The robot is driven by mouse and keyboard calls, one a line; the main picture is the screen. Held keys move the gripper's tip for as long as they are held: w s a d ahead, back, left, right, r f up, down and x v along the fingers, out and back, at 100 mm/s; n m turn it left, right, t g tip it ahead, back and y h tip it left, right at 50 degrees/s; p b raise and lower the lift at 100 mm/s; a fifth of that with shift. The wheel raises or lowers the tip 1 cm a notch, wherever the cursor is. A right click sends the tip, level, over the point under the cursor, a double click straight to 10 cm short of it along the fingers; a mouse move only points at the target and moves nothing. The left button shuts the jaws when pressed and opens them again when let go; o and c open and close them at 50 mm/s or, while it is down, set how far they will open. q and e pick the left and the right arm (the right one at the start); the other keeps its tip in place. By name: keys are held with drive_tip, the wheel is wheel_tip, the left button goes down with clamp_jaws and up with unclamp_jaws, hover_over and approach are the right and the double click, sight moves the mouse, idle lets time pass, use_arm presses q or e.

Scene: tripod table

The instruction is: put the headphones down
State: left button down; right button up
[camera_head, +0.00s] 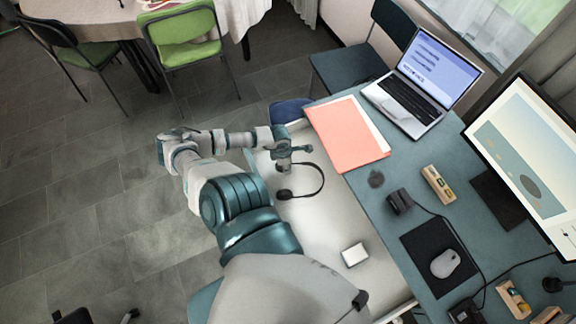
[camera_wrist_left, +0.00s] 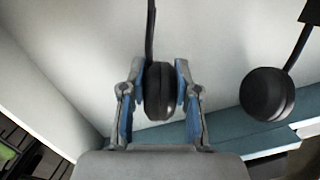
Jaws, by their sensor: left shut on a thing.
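The black headphones (camera_head: 322,178) are over a white surface that looks like an open drawer (camera_head: 318,222) along the desk's left side. My left gripper (camera_head: 291,151) is at their far ear cup. In the left wrist view the fingers of my left gripper (camera_wrist_left: 158,100) are on both sides of one black ear cup (camera_wrist_left: 158,85), shut on it. The other ear cup (camera_wrist_left: 267,93) hangs free to the right; it also shows in the head view (camera_head: 284,194). Whether the headphones touch the white surface I cannot tell. My right gripper is not in view.
A white box (camera_head: 354,254) is in the drawer, nearer to me. On the teal desk (camera_head: 362,187) are an orange folder (camera_head: 346,133), a laptop (camera_head: 415,90), a mouse (camera_head: 445,263) on a black pad and a monitor (camera_head: 525,150). White surface between headphones and box is clear.

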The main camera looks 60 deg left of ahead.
use_arm(q)
drive_tip(key=shift+f, duration=0.4)
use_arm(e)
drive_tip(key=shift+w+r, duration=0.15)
use_arm(q)
drive_tip(key=c, duration=0.8)
unclamp_jaws()
drive_tip(key=shift+c, duration=0.2)
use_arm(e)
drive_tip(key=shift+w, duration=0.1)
use_arm(q)
drive_tip(key=shift+r, duration=0.15)
drive_tip(key=r+p, duration=0.1)
drive_tip(key=r, duration=0.3)
drive_tip(key=s+r+p, duration=0.1)
drive_tip(key=r, duration=0.2)
drive_tip(key=r+p, duration=0.1)
drive_tip(key=r, duration=0.3)
drive_tip(key=shift+s+a+r+p, duration=0.15)
drive_tip(key=shift+a+r+p, duration=0.15)
drive_tip(key=shift+r, duration=0.05)
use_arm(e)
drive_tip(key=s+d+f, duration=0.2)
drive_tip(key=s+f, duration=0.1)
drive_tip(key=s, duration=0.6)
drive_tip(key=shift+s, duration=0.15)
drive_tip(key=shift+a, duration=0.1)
